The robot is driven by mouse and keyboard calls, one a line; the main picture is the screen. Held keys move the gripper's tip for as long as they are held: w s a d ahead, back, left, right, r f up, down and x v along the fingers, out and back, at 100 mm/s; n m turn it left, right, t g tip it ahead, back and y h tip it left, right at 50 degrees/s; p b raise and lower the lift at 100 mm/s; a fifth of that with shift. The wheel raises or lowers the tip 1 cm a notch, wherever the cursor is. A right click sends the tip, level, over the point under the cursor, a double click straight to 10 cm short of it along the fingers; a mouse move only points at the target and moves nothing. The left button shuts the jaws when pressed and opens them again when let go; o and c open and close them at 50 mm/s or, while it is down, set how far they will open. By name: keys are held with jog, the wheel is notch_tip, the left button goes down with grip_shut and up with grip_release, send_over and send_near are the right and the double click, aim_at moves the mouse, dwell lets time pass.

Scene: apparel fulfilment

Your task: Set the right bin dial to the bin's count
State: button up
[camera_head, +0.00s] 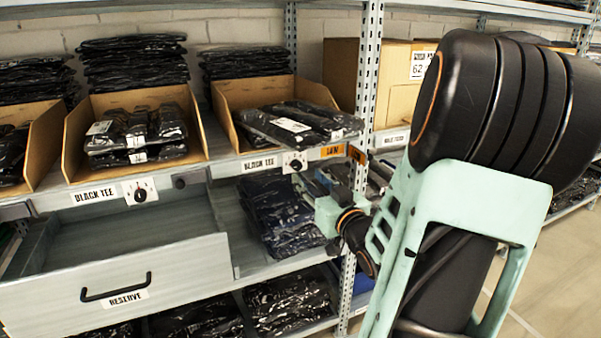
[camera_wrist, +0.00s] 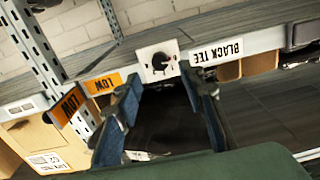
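The right bin (camera_head: 222,97) is an open cardboard box on the upper shelf, holding several dark bagged garments (camera_head: 290,125) with white labels. Its dial (camera_head: 294,161) is a white square plate with a round black knob on the shelf edge, right of a BLACK TEE label (camera_head: 259,164). In the upside-down wrist view the dial (camera_wrist: 159,61) lies ahead between the fingertips; the number it points at is too small to read. My gripper (camera_head: 318,184) is just below and right of the dial, apart from it. In the wrist view my gripper (camera_wrist: 162,86) is open and empty.
Two orange LOW tags (camera_head: 332,151) (camera_head: 357,155) stand right of the dial, near the metal upright (camera_head: 367,75). A left bin (camera_head: 75,145) has its own dial (camera_head: 140,191). The RESERVE drawer (camera_head: 120,285) is pulled open at lower left.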

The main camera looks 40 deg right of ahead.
aim_at(298, 167)
jog(key=b+x, duration=0.1)
jog(key=x, duration=0.5)
jog(key=shift+w+d, duration=0.15)
grip_shut()
